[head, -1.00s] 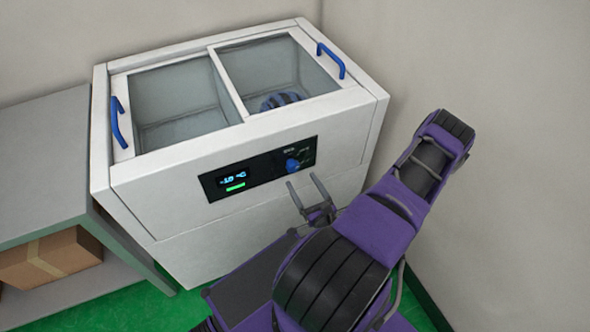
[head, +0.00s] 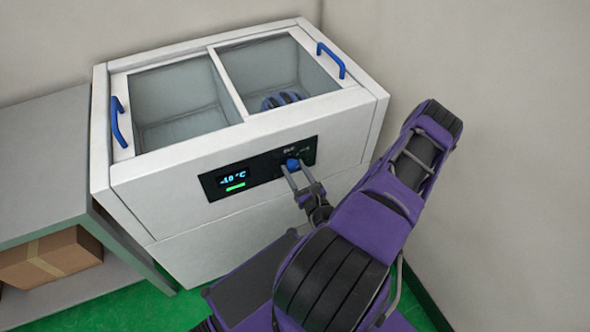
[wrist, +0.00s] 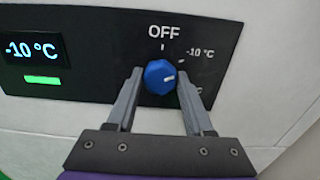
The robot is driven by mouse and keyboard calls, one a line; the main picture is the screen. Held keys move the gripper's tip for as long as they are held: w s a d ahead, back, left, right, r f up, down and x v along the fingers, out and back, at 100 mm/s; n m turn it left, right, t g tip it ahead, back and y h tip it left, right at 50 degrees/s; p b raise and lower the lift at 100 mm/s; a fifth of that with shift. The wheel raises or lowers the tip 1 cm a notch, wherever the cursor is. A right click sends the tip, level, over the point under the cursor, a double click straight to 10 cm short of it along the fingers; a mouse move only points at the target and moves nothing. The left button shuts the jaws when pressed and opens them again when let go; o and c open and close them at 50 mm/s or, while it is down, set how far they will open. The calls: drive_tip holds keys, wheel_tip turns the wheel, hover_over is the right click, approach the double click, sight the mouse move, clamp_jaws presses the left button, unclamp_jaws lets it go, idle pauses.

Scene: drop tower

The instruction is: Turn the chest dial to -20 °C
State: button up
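The blue chest dial (wrist: 158,77) is on a black panel; it also shows in the head view (head: 293,164). Its white mark points roughly right in the wrist view. "OFF" is printed above it and "-10 °C" at upper right; a lower label is mostly hidden by the right finger. The display (wrist: 33,50) reads -10 °C with a green bar below; it also shows in the head view (head: 233,177). My gripper (wrist: 160,74) has one finger on each side of the dial, very near or touching; whether it grips is unclear. The gripper shows in the head view (head: 292,166).
The white chest (head: 190,240) has two glass lids with blue handles (head: 120,120) (head: 331,60). A dark blue striped object (head: 280,100) lies inside at right. A grey shelf (head: 40,160) with a cardboard box (head: 50,258) stands at left. A wall is close at right.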

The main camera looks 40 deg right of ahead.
clamp_jaws()
drive_tip(key=shift+m, duration=0.3)
drive_tip(key=m, duration=0.5)
drive_tip(key=shift+p, duration=0.3)
drive_tip(key=m, duration=0.6)
drive_tip(key=shift+a, duration=0.1)
drive_tip(key=shift+m, duration=0.4)
drive_tip(key=o, duration=0.8)
unclamp_jaws()
